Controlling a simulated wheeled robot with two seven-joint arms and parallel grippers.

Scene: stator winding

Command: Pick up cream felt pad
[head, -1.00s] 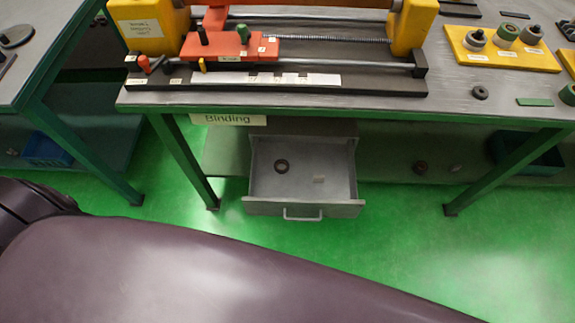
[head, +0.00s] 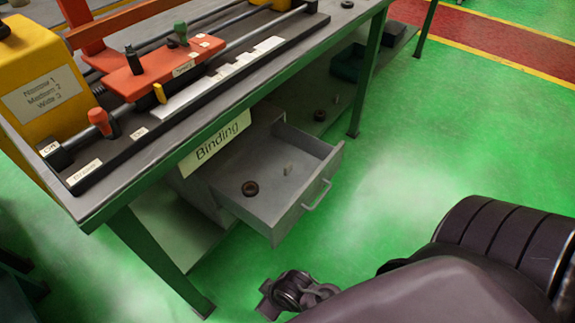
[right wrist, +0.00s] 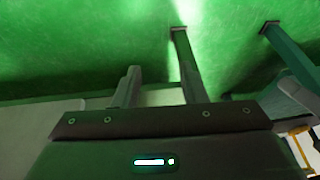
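The cream felt pad appears to be the small pale block (head: 288,169) inside the open grey drawer (head: 322,155) under the bench, in the head view. It is small and its material is unclear. My right gripper (right wrist: 158,75) shows in the right wrist view with its two fingers apart and nothing seen between them. Table legs and green floor lie beyond it, and the pad cannot be made out there. My left gripper is not in view.
A dark ring (head: 250,188) lies in the drawer near the pad. A green bench leg (head: 160,262) stands left of the drawer.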

